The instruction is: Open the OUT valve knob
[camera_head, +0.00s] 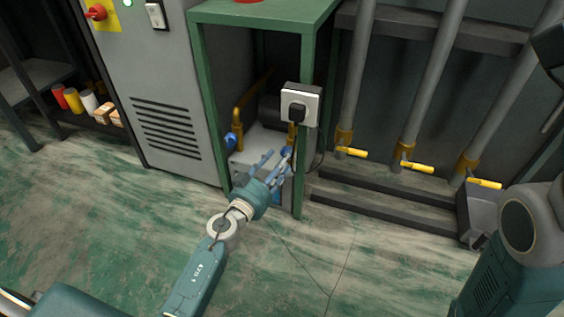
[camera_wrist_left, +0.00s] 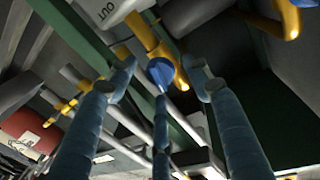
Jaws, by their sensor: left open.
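The OUT valve knob is a blue knob (camera_wrist_left: 160,72) on a yellow pipe in the left wrist view, beside a grey block marked OUT (camera_wrist_left: 108,12). My left gripper (camera_head: 274,160) is open, at the front of the green-framed stand (camera_head: 308,80). In the left wrist view the fingers of my left gripper (camera_wrist_left: 165,85) are spread around the knob; I cannot tell whether they touch it. In the head view the knob (camera_head: 286,152) is partly hidden by the fingers. A second blue knob (camera_head: 231,140) sits to the left on another yellow pipe. My right gripper is not in view.
A white socket with a black plug (camera_head: 300,104) hangs on the stand's front post, just above my left fingers. Grey pipes with yellow-handled valves (camera_head: 416,166) stand to the right. A grey cabinet (camera_head: 160,90) stands to the left. The floor in front is clear.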

